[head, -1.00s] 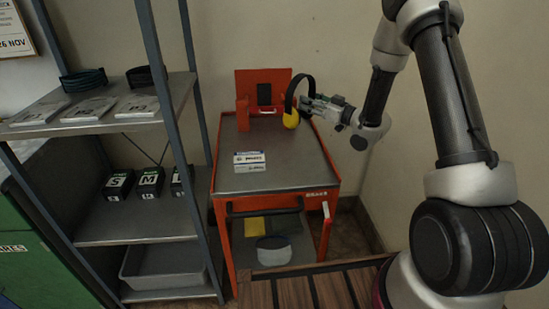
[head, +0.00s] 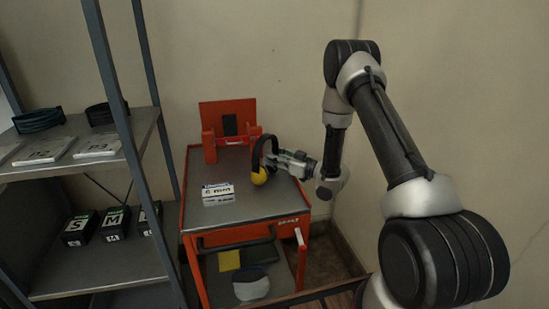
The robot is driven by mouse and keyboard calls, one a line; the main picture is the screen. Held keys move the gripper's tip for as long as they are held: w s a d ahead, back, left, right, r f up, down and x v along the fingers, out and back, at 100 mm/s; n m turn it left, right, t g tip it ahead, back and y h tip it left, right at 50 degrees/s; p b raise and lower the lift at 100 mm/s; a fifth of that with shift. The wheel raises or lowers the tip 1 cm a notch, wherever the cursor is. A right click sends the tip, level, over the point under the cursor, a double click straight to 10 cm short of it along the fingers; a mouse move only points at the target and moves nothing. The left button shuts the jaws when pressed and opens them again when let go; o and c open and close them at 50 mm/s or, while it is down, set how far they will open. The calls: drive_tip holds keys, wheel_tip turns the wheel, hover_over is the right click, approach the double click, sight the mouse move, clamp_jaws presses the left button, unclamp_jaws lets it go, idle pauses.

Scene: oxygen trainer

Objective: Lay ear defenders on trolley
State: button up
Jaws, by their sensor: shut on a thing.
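The ear defenders (head: 260,175), with a black headband and a yellow cup, hang upright from my gripper (head: 276,158) over the right side of the trolley top. My gripper is shut on the headband from the right. The yellow cup is at or just above the grey top; I cannot tell whether it touches. The orange trolley (head: 240,213) has a grey top with bare room at its front. The second cup is not clearly seen.
An orange upright panel (head: 228,115) is at the trolley's back. A grey shelf unit (head: 110,150) with several boxes stands left. A wall is close on the right.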

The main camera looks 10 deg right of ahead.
drive_tip(key=o, duration=1.2)
drive_tip(key=shift+f, duration=0.1)
